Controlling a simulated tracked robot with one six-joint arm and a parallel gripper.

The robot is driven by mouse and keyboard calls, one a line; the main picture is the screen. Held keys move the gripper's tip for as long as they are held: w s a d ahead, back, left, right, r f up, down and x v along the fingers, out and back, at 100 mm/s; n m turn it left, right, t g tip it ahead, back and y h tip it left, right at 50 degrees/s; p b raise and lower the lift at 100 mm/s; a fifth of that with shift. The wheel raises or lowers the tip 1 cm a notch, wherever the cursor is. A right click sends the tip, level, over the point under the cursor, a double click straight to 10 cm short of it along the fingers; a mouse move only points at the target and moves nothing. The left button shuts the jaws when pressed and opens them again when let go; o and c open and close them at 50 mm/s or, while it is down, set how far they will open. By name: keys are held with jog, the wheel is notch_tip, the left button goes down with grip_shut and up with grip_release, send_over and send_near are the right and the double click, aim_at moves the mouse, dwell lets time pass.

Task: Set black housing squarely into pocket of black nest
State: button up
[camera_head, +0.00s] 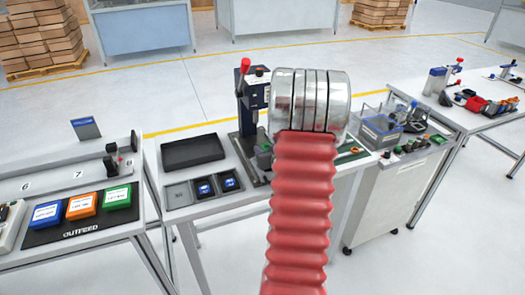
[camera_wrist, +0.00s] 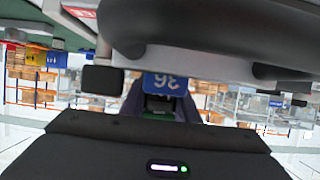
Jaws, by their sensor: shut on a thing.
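In the wrist view the black body of my gripper (camera_wrist: 160,110) fills the bottom, with a small green light on it. Two dark fingers show beyond it, close around a small dark piece (camera_wrist: 159,103), which I take to be the black housing. Its outline is mostly hidden, so its tilt cannot be told. In the head view my red ribbed arm and silver joint cover the middle, and the gripper is hidden behind them. A black press stand (camera_head: 250,105) with a red knob stands on the middle table. The black nest cannot be made out clearly; part of that table is hidden.
On the middle table (camera_head: 215,208) are a black tray (camera_head: 192,151) and small dark bins (camera_head: 205,188), two with blue pieces. The left table has blue, orange and green boxes (camera_head: 84,205). A clear-walled bin (camera_head: 380,131) stands right. In the wrist view a blue numbered label (camera_wrist: 165,83) is close.

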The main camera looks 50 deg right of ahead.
jog(key=shift+s+a+f, duration=0.1)
jog(key=shift+f, duration=0.2)
jog(key=o, duration=1.1)
jog(key=shift+r, duration=0.1)
jog(key=v, duration=1.3)
jog(key=shift+s, duration=0.3)
jog(key=shift+a+r, duration=0.1)
jog(key=shift+r, duration=0.05)
